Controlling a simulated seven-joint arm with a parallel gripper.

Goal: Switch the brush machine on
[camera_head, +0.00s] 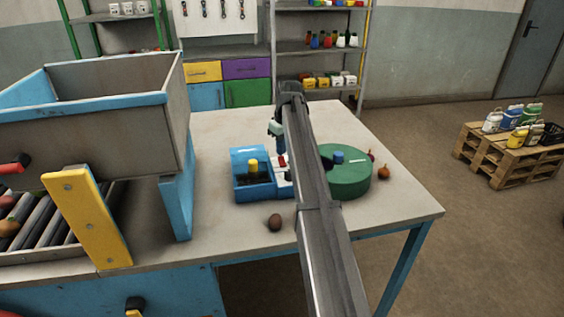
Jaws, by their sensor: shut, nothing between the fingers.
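The likely brush machine is a blue box (251,189) on the table, with a dark inside and a yellow knob (253,166). My gripper (281,153) is shut and empty, pointing down over the right edge of the blue box, close to the red piece. I cannot tell whether they touch.
A green round drum (345,178) with a blue knob stands right of my arm. Small round fruits or vegetables lie on the table (400,212), one brown (275,222) in front of the box. A large grey hopper (130,110) and a yellow post (88,218) stand left.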

